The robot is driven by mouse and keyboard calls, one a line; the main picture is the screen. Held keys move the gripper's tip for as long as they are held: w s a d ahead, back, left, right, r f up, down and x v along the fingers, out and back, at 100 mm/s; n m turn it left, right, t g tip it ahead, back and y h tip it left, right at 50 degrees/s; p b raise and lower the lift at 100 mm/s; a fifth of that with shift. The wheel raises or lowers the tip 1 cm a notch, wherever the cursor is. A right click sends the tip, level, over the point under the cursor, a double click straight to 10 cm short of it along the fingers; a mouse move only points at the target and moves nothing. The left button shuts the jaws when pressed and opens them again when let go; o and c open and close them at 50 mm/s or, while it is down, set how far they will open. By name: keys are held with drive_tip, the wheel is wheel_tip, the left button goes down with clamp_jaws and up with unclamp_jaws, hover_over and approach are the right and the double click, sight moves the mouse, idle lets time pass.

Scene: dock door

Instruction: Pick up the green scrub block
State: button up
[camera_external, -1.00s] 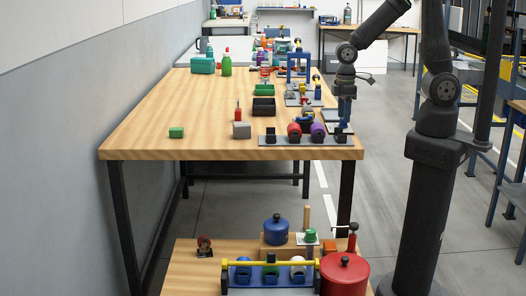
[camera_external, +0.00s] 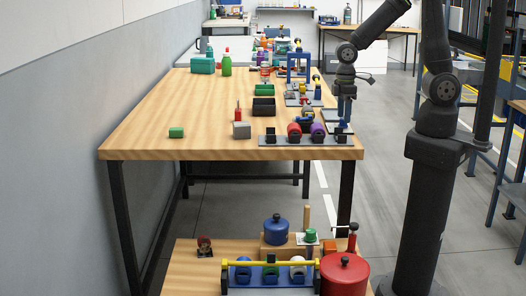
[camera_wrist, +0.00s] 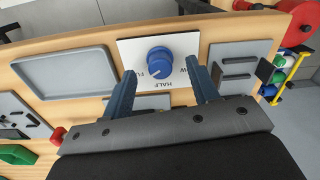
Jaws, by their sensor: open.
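The green scrub block (camera_external: 176,132) is a small green block lying at the near left of the long wooden table (camera_external: 150,110). It stands alone, with bare wood around it. My gripper (camera_external: 344,112) hangs at the right edge of the table, far to the right of the block. In the wrist view my gripper (camera_wrist: 162,84) is open, with its two blue fingers apart and nothing held. A blue knob on a white plate (camera_wrist: 160,60) shows beyond the fingers. A green object (camera_wrist: 16,154) at the lower left of the wrist view cannot be surely identified.
A rack with red and purple rolls (camera_external: 306,139) lies at the near right edge. The left half is mostly clear.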

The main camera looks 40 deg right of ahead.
wheel_tip(320, 180, up, 18)
drive_tip(key=t+y, duration=0.4)
drive_tip(key=y, duration=0.1)
hover_over(177, 128)
drive_tip(key=s+d, duration=0.2)
drive_tip(key=d, duration=0.1)
wheel_tip(177, 128, down, 15)
drive_tip(key=shift+d+f, duration=0.1)
drive_tip(key=shift+f, duration=0.05)
drive_tip(key=shift+s+x, duration=0.2)
drive_tip(key=shift+x, duration=2.9)
drive_tip(key=shift+c, duration=0.2)
drive_tip(key=c, duration=1.1)
